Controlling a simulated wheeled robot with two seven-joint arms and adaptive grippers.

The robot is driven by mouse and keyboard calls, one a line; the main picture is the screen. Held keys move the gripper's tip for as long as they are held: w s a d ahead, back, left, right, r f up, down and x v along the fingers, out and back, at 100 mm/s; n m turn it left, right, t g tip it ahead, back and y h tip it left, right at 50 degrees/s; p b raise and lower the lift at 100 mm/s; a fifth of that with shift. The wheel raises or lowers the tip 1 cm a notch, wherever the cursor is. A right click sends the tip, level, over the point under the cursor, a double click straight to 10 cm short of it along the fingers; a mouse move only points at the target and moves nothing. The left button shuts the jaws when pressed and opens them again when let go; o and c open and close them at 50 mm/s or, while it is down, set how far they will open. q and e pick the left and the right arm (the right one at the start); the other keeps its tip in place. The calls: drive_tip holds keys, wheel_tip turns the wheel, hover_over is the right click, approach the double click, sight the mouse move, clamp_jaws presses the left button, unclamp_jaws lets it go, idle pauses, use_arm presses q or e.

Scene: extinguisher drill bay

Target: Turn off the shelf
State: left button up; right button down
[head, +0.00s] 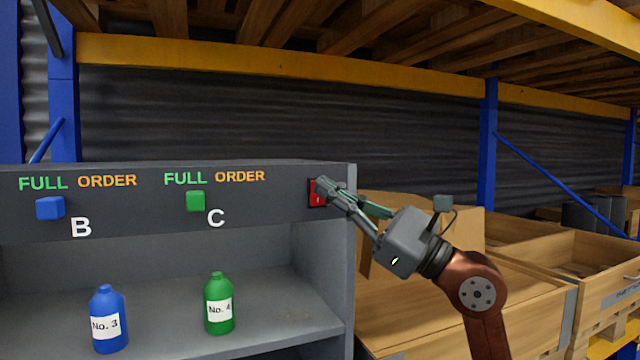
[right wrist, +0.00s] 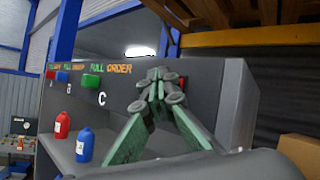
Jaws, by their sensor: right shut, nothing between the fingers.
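The grey shelf (head: 270,240) stands at the left in the head view, with a front panel along its top. A red switch (head: 316,193) sits at the right end of that panel. My right gripper (head: 322,187) is shut and empty, with its fingertips at the switch and partly covering it. I cannot tell whether they touch it. In the right wrist view the fingertips (right wrist: 160,77) overlap the panel's right part, and the switch is mostly hidden behind them. My left gripper is not in view.
A blue button (head: 50,208) and a green button (head: 195,201) sit on the panel. A blue bottle (head: 108,320) and a green bottle (head: 218,305) stand on the shelf. Wooden crates (head: 540,250) fill the right side. A yellow rack beam (head: 280,66) runs above.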

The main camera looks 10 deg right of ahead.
drive_tip(key=shift+w+a, duration=0.1)
drive_tip(key=shift+w, duration=0.25)
idle(0.7)
drive_tip(key=shift+s, duration=0.2)
drive_tip(key=shift+s+d, duration=0.25)
drive_tip(key=shift+s, duration=0.4)
drive_tip(key=shift+b, duration=0.3)
drive_tip(key=s+b, duration=0.1)
drive_tip(key=s, duration=0.2)
drive_tip(key=s+d+b, duration=0.1)
drive_tip(key=shift+s+f+b, duration=0.35)
drive_tip(key=shift+s, duration=0.05)
drive_tip(key=shift+d, duration=0.1)
